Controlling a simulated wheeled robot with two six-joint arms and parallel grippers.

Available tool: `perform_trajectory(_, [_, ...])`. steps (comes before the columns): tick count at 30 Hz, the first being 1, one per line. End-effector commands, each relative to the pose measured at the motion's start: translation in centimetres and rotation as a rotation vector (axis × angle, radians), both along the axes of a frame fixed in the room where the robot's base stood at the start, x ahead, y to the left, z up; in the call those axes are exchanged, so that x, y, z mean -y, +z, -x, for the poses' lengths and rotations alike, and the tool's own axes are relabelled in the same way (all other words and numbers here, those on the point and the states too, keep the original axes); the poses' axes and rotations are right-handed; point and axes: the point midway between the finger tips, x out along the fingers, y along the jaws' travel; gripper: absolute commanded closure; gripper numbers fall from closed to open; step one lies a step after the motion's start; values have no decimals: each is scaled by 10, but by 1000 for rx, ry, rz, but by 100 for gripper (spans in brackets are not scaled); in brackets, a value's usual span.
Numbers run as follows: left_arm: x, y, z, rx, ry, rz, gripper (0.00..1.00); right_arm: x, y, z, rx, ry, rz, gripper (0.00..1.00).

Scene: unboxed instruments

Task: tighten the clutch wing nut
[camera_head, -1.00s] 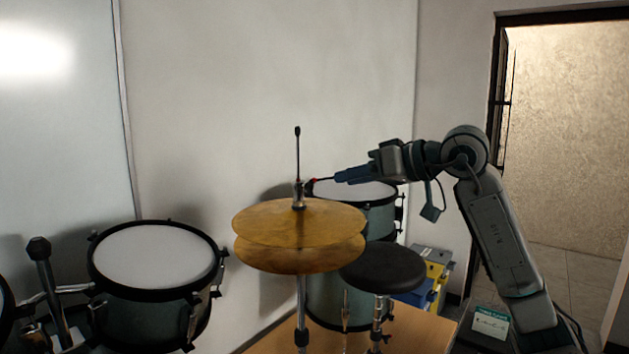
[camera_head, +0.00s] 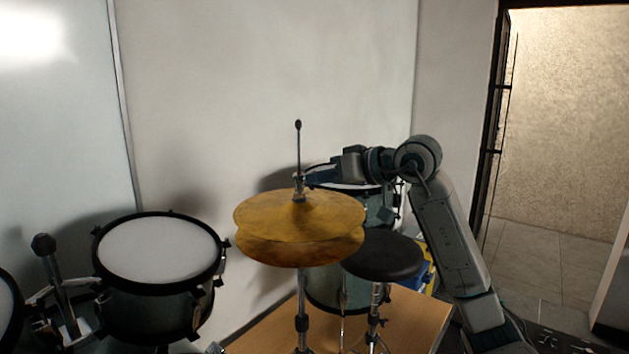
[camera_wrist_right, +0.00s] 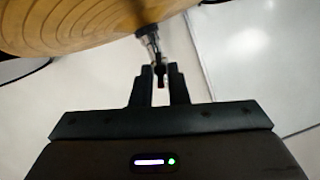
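The hi-hat clutch (camera_head: 299,189) sits on the upright rod (camera_head: 298,145) just above the pair of brass cymbals (camera_head: 285,215). My right gripper (camera_head: 308,179) reaches in from the right, level with the clutch, its tips beside it. In the right wrist view, a small dark piece that looks like the wing nut (camera_wrist_right: 160,72) is between the two fingertips of my right gripper (camera_wrist_right: 160,78). Narrow gaps seem to show on both sides of it, so the fingers look open around it. Contact is hard to make out. My left gripper is not in view.
A drum (camera_head: 158,254) stands at the left. Another drum (camera_head: 340,285) stands behind the cymbals, below my right arm. A round black stool seat (camera_head: 383,254) is right of the cymbals. A wooden surface (camera_head: 415,318) lies below. The wall (camera_head: 260,70) behind is bare.

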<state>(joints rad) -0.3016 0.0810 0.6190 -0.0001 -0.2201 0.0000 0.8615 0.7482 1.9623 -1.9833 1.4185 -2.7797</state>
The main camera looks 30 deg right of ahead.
Motion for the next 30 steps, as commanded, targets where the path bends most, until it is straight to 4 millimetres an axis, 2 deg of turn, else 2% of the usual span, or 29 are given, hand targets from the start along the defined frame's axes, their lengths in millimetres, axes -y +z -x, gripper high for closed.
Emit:
perform_trajectory(2, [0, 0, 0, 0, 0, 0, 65, 0, 0, 0, 0, -1, 0, 100])
perform_trajectory(15, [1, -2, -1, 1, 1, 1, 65, 1, -1, 0, -6, -1, -13, 100])
perform_trajectory(22, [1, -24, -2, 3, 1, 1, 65, 3, -6, -1, -118, -1, -290, 100])
perform_trajectory(23, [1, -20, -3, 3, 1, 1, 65, 3, -2, -1, -120, 0, -294, 82])
perform_trajectory(25, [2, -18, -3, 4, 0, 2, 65, 3, -1, -1, -118, 0, -288, 68])
perform_trajectory(26, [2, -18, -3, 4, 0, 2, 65, 3, -1, -1, -118, -1, -287, 65])
perform_trajectory(30, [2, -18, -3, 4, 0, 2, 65, 3, -1, -1, -119, 0, -286, 65])
